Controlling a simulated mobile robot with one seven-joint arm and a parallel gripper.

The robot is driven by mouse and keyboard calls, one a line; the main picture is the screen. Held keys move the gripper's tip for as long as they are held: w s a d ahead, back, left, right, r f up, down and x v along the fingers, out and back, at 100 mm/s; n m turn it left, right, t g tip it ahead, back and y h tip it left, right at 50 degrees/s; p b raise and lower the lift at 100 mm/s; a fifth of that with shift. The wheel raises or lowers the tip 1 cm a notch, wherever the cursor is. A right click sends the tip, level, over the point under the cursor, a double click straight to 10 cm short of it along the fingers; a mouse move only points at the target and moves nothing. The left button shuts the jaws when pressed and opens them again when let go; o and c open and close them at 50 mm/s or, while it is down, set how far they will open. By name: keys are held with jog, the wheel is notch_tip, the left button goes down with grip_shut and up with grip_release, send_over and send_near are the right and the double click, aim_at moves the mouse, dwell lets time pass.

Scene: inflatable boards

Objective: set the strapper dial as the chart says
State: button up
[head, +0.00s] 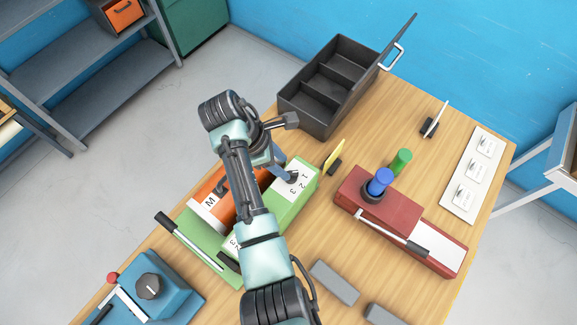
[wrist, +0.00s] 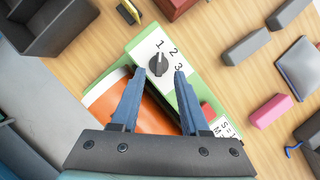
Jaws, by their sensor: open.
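A green machine (head: 300,203) bears a white plate with the numbers 1, 2 and 3 and a dark dial (wrist: 158,65). The dial's pointer seems to lie toward the 1 in the wrist view. A white chart (wrist: 225,128) on the machine is partly cut off; "S=" and "M" show, but its full text is unreadable. An orange bundle (head: 208,184) marked M lies on the machine. My gripper (wrist: 158,72) is open, its blue fingers either side of the dial; contact cannot be told. In the head view my arm hides much of the machine.
A black compartmented bin (head: 318,110) stands behind. A yellow card (head: 334,155) stands near the machine. A red machine (head: 400,212) with blue and green cylinders is at right. A blue machine (head: 170,290) with a dark knob is front left. Grey blocks (head: 334,282) lie in front.

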aim_at(290, 172)
jog(key=shift+x, duration=2.25)
jog(key=shift+w, duration=0.1)
grip_shut()
